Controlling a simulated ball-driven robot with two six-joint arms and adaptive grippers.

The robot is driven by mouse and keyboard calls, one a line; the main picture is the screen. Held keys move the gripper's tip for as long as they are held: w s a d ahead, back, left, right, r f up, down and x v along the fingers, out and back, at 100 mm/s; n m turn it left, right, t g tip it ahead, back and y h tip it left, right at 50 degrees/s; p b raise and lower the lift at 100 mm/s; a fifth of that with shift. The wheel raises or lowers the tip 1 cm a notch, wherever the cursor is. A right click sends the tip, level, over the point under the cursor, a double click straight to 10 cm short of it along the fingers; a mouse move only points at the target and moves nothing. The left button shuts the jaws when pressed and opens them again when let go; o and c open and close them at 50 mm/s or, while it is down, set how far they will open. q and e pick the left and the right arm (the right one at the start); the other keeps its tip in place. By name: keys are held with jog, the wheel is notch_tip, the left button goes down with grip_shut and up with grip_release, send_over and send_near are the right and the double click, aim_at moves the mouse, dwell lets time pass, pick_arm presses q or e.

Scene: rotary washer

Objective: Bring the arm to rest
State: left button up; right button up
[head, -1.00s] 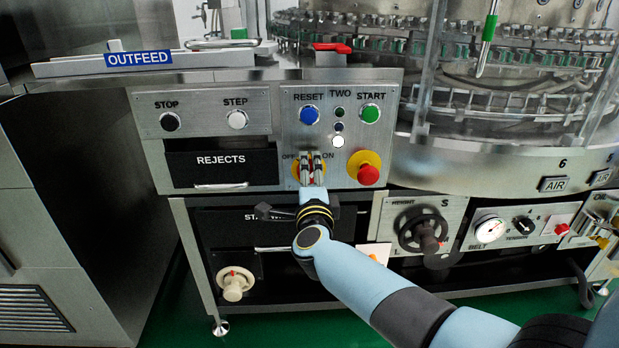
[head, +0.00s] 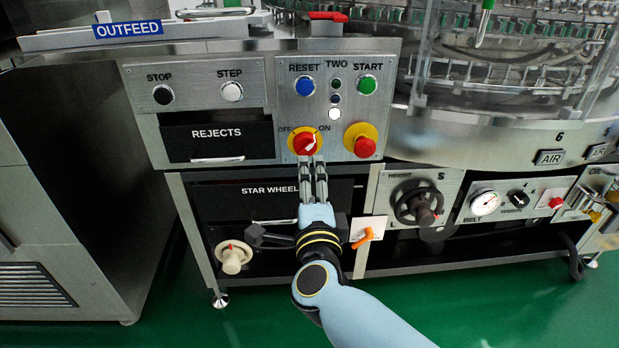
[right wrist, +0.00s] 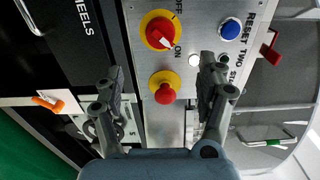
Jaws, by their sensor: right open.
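My right gripper (head: 312,172) is open and empty in the head view, in front of the panel just below the red and yellow rotary switch (head: 304,143). The switch's pointer is turned toward ON. In the right wrist view, the gripper's two fingers (right wrist: 163,80) stand apart, with the rotary switch (right wrist: 160,31) beyond them and the red emergency button (right wrist: 164,90) seen in the gap. Nothing is between the fingers. My right arm comes in from the lower right. My left gripper does not show.
The control panel holds a blue RESET button (head: 305,86), a green START button (head: 366,85), and a red mushroom button (head: 363,143). A handwheel (head: 418,205) and an orange-handled valve (head: 364,238) stick out right of the arm. Green floor (head: 470,310) is clear in front.

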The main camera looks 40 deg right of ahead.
dwell(0.4)
jog(key=s+a+f+n+g+y+p, duration=0.15)
jog(key=s+f+n+y, duration=0.25)
jog(key=s+f+n, duration=0.55)
jog(key=s+f+n+g+y+p, duration=0.35)
jog(key=s+f, duration=0.35)
jog(key=f, duration=0.6)
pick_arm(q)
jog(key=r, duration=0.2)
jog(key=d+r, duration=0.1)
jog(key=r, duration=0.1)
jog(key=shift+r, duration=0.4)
pick_arm(e)
jog(key=s+d+f+n+g, duration=0.1)
jog(key=s+f+n+g, duration=0.2)
jog(key=s, duration=0.7)
jog(key=s+d+f+n+g, duration=0.1)
jog(key=s+f+n+g, duration=0.2)
jog(key=s, duration=0.8)
jog(key=s+f+n+g+y, duration=0.1)
jog(key=s+f+n+g, duration=0.2)
jog(key=s, duration=0.7)
notch_tip(320, 180, down, 4)
jog(key=n, duration=0.2)
jog(key=shift+s+d+n+g, duration=0.3)
jog(key=shift+d+n+g, duration=0.1)
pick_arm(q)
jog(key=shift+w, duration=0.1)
